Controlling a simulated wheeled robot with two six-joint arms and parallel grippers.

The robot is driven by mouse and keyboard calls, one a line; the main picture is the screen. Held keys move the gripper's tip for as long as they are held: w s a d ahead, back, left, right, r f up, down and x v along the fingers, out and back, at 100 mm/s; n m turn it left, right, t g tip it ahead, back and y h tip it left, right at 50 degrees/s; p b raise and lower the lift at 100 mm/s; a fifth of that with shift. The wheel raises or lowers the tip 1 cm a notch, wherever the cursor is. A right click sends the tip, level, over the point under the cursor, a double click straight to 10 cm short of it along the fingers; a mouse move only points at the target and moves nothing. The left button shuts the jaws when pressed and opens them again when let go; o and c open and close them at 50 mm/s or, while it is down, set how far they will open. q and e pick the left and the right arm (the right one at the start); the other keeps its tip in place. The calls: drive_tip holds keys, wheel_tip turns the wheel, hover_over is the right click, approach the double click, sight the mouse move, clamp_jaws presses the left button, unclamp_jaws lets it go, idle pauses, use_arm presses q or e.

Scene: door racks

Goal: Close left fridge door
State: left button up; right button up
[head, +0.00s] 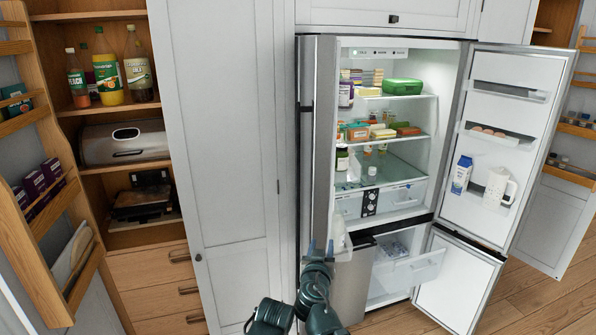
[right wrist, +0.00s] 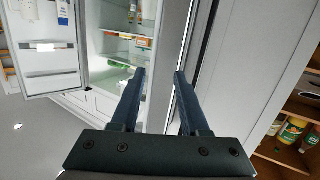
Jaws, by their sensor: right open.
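The fridge (head: 410,47) stands open at centre right in the head view. Its left door (head: 322,130) is silver and stands open, seen almost edge-on. Its inner side is mostly hidden. My right gripper (head: 319,247) is in front of the lower part of this door. In the right wrist view my right gripper (right wrist: 160,73) is open, with its two fingers apart and the silver left door edge (right wrist: 167,70) showing between them. I cannot tell whether a finger touches it. My left gripper is not seen.
The right fridge door (head: 510,140) stands wide open with a carton and jug. Below, a lower right door (head: 455,285) is open beside a pulled-out drawer (head: 415,270). A tall grey cabinet (head: 225,130) and an open pantry (head: 90,15) are at left.

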use_arm(q)
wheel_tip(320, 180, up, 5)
drive_tip(key=p, duration=0.3)
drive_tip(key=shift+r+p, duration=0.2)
drive_tip(key=shift+p, duration=0.2)
use_arm(e)
drive_tip(key=w+a+r+n+t+y, duration=0.1)
drive_tip(key=a+r+y, duration=0.3)
drive_tip(key=r, duration=0.4)
drive_tip(key=shift+w+a+r+n+t, duration=0.3)
drive_tip(key=shift+a+n+t, duration=0.2)
drive_tip(key=shift+a+n, duration=0.25)
